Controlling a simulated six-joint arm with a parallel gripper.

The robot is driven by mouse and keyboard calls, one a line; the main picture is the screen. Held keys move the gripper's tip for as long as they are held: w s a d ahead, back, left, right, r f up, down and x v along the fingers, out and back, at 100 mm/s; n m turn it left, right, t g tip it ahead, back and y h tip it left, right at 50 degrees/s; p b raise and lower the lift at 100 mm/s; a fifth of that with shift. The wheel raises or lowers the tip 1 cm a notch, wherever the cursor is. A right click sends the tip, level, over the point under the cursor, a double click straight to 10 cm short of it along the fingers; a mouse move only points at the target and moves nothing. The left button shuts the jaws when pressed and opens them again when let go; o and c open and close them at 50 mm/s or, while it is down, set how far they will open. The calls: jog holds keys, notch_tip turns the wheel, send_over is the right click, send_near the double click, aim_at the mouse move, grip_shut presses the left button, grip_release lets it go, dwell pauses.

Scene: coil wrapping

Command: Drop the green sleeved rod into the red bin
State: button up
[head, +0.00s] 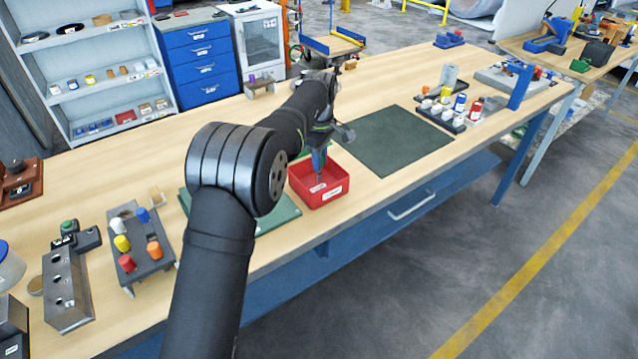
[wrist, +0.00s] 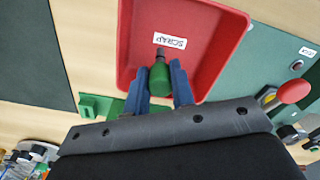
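The green sleeved rod (wrist: 160,77) sits between the two blue fingers of my gripper (wrist: 156,72) in the wrist view. The fingers are shut on its green sleeve, and its thin grey end points into the bin. The red bin (head: 333,198) stands on the table in the head view, with a white label on its front. In the wrist view the bin (wrist: 215,45) shows a "SCRAP" label on its inside. My gripper (head: 318,165) is above the bin's opening, pointing down. In the head view the rod is too small to make out clearly.
A dark green mat (head: 392,142) lies right of the bin, and a green board (head: 275,215) lies left of it, partly behind my arm. A rack of coloured pegs (head: 140,250) stands at the left. Small jars (head: 445,105) stand at the right.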

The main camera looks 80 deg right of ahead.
jog(key=o, duration=0.5)
jog(key=shift+c, duration=0.2)
notch_tip(320, 180, up, 18)
jog(key=shift+f, duration=0.25)
jog(key=shift+f, duration=0.1)
dwell(0.3)
notch_tip(320, 180, down, 17)
jog(key=shift+f, duration=0.2)
jog(key=shift+r, duration=0.4)
dwell(0.5)
